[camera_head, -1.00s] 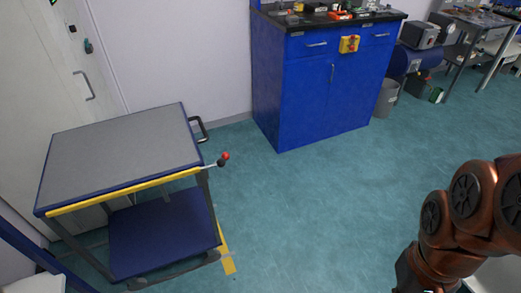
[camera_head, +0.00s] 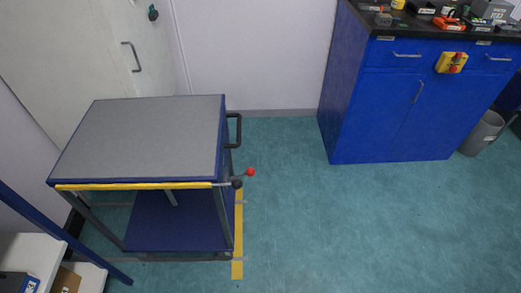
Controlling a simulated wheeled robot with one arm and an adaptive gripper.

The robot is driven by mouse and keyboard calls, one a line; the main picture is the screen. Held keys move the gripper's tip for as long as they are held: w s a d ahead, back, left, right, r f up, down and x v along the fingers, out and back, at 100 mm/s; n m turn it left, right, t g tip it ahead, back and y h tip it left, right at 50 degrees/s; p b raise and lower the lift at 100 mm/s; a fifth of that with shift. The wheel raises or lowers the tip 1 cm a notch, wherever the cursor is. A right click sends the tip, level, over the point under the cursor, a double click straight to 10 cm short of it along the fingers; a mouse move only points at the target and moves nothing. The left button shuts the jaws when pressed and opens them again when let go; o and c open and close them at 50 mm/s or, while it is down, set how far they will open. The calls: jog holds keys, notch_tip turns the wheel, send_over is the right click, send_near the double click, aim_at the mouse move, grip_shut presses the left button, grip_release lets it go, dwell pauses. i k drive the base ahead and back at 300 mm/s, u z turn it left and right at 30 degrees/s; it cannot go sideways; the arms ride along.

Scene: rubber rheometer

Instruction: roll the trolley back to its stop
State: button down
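The trolley (camera_head: 150,140) stands at the left, with a grey top, a blue lower shelf (camera_head: 175,222) and a yellow strip (camera_head: 135,186) along its near edge. A dark push handle (camera_head: 237,131) sticks out from its right side. A lever with a red knob (camera_head: 250,172) and a dark knob (camera_head: 237,184) sits at its near right corner. Yellow tape (camera_head: 238,240) marks the floor beside the trolley's right side. I cannot make out which thing is the stop. My gripper is not in view.
A blue cabinet (camera_head: 385,115) with a dark worktop stands at the back right, a grey bin (camera_head: 482,132) beside it. White shelving (camera_head: 28,255) with a blue post is at the near left. The green floor (camera_head: 340,225) right of the trolley is clear.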

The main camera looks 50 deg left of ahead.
aim_at(181, 139)
jog(key=u, duration=0.05)
jog(key=i, duration=0.65)
jog(key=u, duration=2.5)
jog(key=k, duration=0.25)
jog(key=u, duration=0.6)
jog(key=i, duration=0.75)
jog(key=u, duration=0.4)
